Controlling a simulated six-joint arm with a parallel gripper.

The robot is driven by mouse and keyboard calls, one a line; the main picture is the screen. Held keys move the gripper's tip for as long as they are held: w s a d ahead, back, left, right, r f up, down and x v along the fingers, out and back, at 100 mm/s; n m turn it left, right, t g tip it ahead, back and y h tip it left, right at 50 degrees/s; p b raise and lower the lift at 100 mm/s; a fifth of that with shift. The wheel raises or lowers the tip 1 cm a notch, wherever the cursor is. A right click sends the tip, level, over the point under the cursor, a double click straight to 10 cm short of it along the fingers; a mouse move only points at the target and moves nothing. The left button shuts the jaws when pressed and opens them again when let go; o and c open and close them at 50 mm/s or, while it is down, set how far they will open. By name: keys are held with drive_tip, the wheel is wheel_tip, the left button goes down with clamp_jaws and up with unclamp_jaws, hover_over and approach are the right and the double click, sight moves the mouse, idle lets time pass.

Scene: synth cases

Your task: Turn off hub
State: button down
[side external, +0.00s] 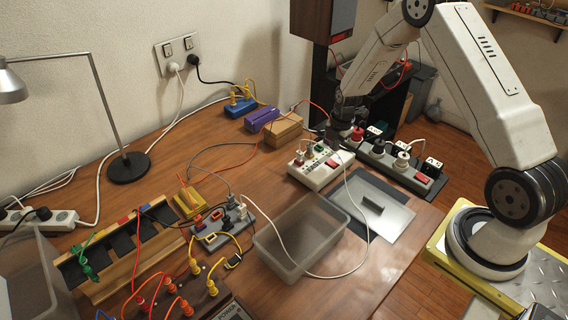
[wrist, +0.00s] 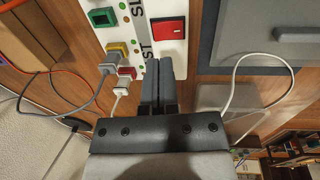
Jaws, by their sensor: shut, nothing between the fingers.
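A white hub box (side external: 312,172) with plugs in its top stands on the table right of centre in the side view. In the wrist view the white box (wrist: 147,48) carries a red rocker switch (wrist: 169,30), small green lights, a green socket and yellow and red plugs with cables. Part of its printed lettering is cut off. My gripper (side external: 331,140) is shut and empty, over the box near the red switch. In the wrist view the fingertips (wrist: 158,62) point at the box just below the switch; whether they touch it I cannot tell.
A dark power strip (side external: 422,181) with several plugs lies just behind. A grey plate with a handle (side external: 396,215) and a clear bin (side external: 272,250) are in front. A grey strip (side external: 211,242), a cable rack (side external: 128,265) and loose cables crowd the left.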

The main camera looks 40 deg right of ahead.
sight(334, 164)
drive_tip(key=shift+w+f, duration=0.15)
drive_tip(key=shift+f, duration=1.15)
drive_tip(key=shift+w+f, duration=0.15)
drive_tip(key=shift+f, duration=1.1)
drive_tip(key=shift+w+f, duration=0.1)
drive_tip(key=shift+f, duration=0.3)
drive_tip(key=shift+s, duration=1)
